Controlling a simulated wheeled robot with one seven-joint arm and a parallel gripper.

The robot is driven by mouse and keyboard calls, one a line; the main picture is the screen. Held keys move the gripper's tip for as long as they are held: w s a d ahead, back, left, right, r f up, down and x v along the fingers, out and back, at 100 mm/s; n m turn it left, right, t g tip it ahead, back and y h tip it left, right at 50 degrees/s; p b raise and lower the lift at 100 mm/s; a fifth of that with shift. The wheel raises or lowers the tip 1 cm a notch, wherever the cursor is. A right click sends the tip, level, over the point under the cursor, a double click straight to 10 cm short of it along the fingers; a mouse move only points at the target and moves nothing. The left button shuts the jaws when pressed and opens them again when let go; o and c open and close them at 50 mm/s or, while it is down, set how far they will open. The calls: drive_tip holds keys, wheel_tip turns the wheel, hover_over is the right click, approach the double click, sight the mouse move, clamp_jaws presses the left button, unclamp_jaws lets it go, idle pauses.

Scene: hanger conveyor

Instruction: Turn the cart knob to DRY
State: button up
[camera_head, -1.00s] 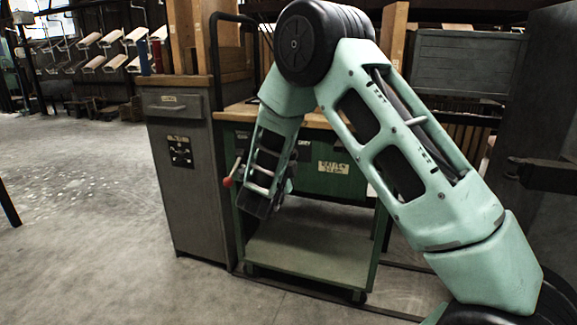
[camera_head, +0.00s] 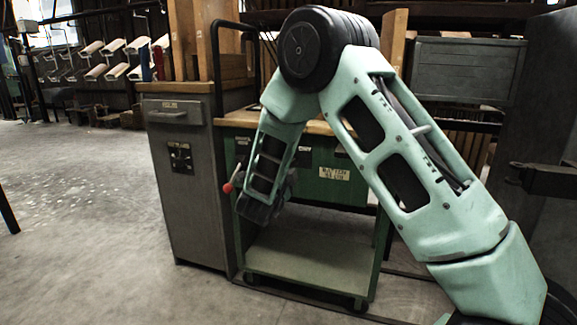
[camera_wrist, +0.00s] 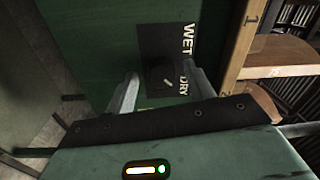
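The cart (camera_head: 300,259) is green with a wooden top and a lower shelf. In the wrist view, a dark square plate (camera_wrist: 150,45) on its green panel carries the dark knob (camera_wrist: 160,75), which has a short pale mark set diagonally. The words WET and DRY (camera_wrist: 184,86) run sideways along the plate's right side, WET above DRY. My gripper (camera_wrist: 162,82) is open, with one finger on each side of the knob. Contact cannot be told. In the head view my arm hides the knob, and my gripper (camera_head: 262,210) is at the cart's left front.
A red-tipped lever (camera_head: 228,187) sticks out at the cart's left side, close to my gripper. A grey cabinet (camera_head: 185,215) stands against the cart's left. A wooden post (camera_wrist: 240,45) is right of the panel. Open floor (camera_head: 80,220) lies at the left.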

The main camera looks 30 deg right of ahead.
drive_tip(key=p+v, duration=0.5)
drive_tip(key=v, duration=1.2)
drive_tip(key=shift+s+a, duration=0.15)
